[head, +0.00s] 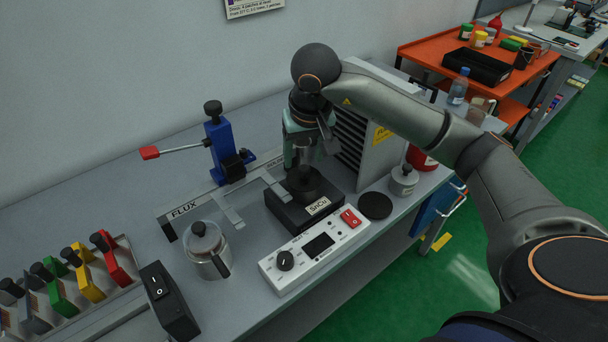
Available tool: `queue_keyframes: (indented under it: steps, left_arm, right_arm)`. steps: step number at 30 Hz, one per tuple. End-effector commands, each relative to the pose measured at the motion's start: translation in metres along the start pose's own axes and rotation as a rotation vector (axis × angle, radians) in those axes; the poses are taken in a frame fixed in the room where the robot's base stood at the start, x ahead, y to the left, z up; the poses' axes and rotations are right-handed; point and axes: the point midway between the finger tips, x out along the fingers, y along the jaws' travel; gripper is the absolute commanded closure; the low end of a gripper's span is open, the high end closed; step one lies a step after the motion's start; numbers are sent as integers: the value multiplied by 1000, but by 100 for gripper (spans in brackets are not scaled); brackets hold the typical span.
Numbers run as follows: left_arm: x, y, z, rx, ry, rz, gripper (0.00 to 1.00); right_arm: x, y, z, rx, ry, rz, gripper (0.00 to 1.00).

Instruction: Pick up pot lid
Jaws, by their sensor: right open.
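The solder pot (291,212), a dark square block marked SnCu, stands on the bench behind a white control box. A dark round piece, which looks like the pot lid (308,190), sits on top of it. My right gripper (303,165) points down directly over this piece, with its jaws open. The fingertips are partly hidden, and I cannot tell whether they touch the lid. My left gripper is not in view.
The white control box (313,248) stands in front of the pot. A flat black disc (375,206) and a small metal jar (403,181) lie to the right. A vented grey cabinet (372,110) stands close behind.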

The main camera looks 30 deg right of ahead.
Motion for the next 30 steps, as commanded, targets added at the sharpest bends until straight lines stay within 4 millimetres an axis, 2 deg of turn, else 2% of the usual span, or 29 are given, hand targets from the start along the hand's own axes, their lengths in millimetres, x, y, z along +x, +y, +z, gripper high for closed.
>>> queue_keyframes:
  steps: [7,16,30]
  left_arm:
    - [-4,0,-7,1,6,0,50]
    - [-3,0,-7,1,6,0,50]
    - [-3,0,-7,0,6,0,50]
  right_arm:
    - [32,4,1,0,-4,-1,35]
    - [38,4,0,-1,0,-1,35]
    - [37,4,0,0,0,0,88]
